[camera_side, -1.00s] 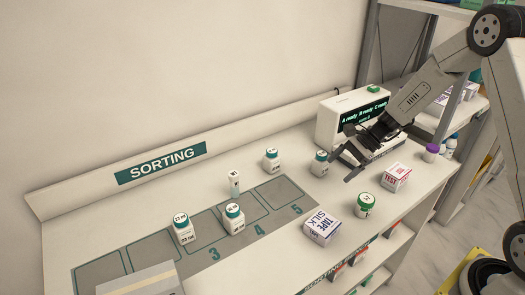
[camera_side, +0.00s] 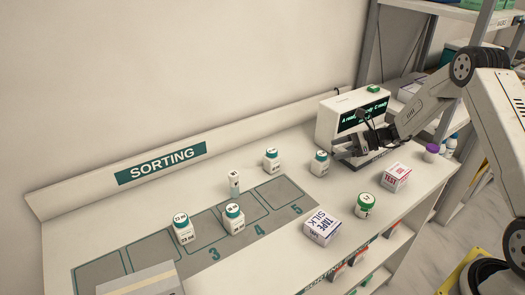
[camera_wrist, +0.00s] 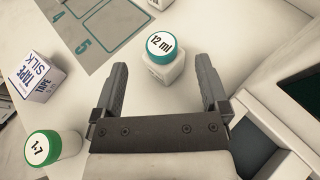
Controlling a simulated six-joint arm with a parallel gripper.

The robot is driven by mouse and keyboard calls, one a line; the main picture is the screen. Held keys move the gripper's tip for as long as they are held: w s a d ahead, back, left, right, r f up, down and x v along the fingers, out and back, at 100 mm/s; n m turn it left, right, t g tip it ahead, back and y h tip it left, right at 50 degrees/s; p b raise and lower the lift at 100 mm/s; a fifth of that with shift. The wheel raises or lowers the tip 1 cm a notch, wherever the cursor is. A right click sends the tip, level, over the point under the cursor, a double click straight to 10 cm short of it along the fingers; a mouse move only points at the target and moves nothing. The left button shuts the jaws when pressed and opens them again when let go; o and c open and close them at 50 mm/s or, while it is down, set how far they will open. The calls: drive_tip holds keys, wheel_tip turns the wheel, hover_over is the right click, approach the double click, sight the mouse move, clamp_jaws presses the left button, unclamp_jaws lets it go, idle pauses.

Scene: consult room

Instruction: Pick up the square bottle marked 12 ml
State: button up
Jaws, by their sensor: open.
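The square bottle marked 12 ml (camera_wrist: 164,72) has a white body and a teal-rimmed lid, and stands upright on the bench. In the side view, the bottle (camera_side: 319,168) beside the display device matches it, though its label is too small to read there. My gripper (camera_wrist: 162,78) is open and empty, with one finger to each side of the bottle's near side in the wrist view. The bottle lies just ahead of and between the fingertips. In the side view my gripper (camera_side: 346,148) is just right of the bottle, in front of the device.
A display device (camera_side: 335,119) stands behind my gripper. A TAPE SILK box (camera_side: 322,228), a green-lidded jar (camera_side: 364,207) and a TEST box (camera_side: 396,178) stand toward the front edge. Several other bottles stand around the numbered grey mat (camera_side: 282,192).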

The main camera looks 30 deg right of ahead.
sight(324, 154)
drive_tip(key=shift+w+a+f, duration=0.15)
drive_tip(key=shift+w+a, duration=0.05)
drive_tip(key=shift+a, duration=0.05)
drive_tip(key=shift+a, duration=0.1)
drive_tip(key=shift+f+x, duration=0.2)
drive_tip(key=shift+x, duration=1.05)
drive_tip(key=shift+f+x, duration=0.15)
drive_tip(key=shift+x, duration=1.1)
clamp_jaws()
drive_tip(key=shift+r, duration=0.15)
